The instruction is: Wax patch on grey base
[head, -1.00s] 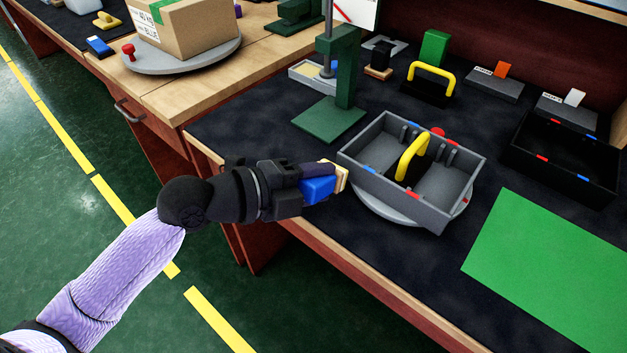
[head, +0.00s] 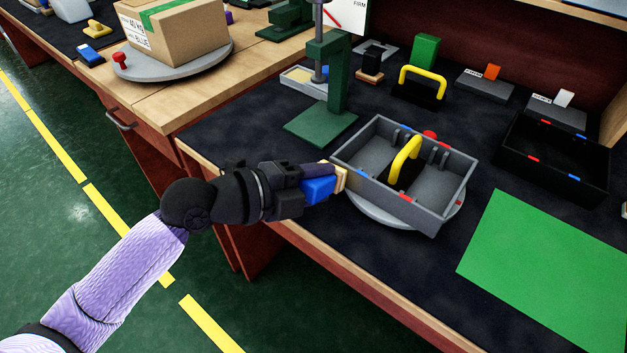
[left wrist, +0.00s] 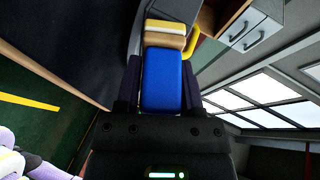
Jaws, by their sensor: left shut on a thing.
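My left gripper (head: 316,182) is shut on a blue block (head: 319,190) tipped with a cream and tan pad (head: 340,178). In the left wrist view the blue block (left wrist: 161,80) lies between the fingers, with the pad (left wrist: 164,33) at its far end. A grey divided tray (head: 383,193) with a yellow arched handle (head: 404,160) sits on a round grey turntable (head: 392,220). The pad is at the tray's left wall in the head view; I cannot tell whether they touch. My right gripper is not in view.
A green press (head: 330,115) stands behind the tray. A black bin (head: 555,155) is at right, and a green mat (head: 535,270) lies in front of it. A carton (head: 175,40) sits on another turntable.

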